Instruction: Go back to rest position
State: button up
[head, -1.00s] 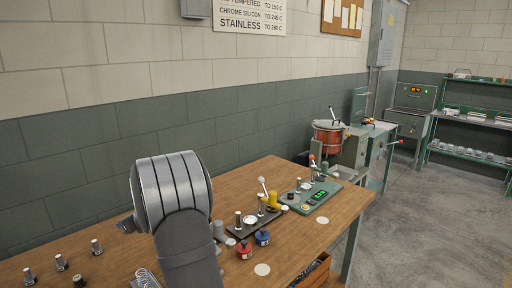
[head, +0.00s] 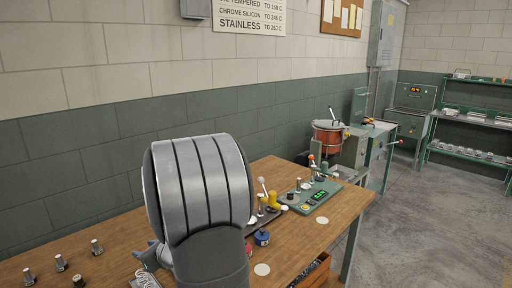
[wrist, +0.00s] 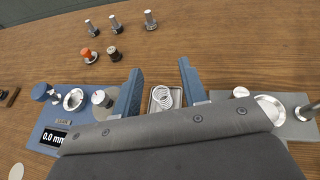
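My gripper (wrist: 160,85) shows in the wrist view as two blue fingers spread well apart, with nothing held between them. Beyond the gap, a coiled spring (wrist: 163,97) lies in a small light tray (wrist: 152,110) on the wooden bench. In the head view my grey arm covers the middle front of the bench. A bit of blue finger (head: 149,254) shows at its left, and the fingertips are mostly hidden there.
The wooden bench (head: 338,202) holds a blue gauge (wrist: 47,138) reading 0.0 mm, a grey plate (wrist: 295,125) with a dish and post, and several small metal posts (wrist: 115,22). The air above is clear.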

jog(key=shift+s+a+f, duration=0.15)
jog(key=shift+a+f, duration=0.4)
jog(key=shift+a, duration=0.3)
jog(key=shift+s+a+f, duration=0.15)
jog(key=shift+a+f, duration=0.4)
jog(key=shift+a, duration=0.3)
jog(key=w+d+r, duration=0.1)
jog(key=d+r, duration=0.2)
jog(key=d, duration=0.1)
jog(key=w+a+g, duration=0.1)
jog(key=w+a, duration=0.9)
jog(key=shift+w+a+h, duration=0.3)
jog(key=shift+a+h, duration=0.05)
jog(key=shift+h, duration=0.05)
jog(key=shift+d+f, duration=0.1)
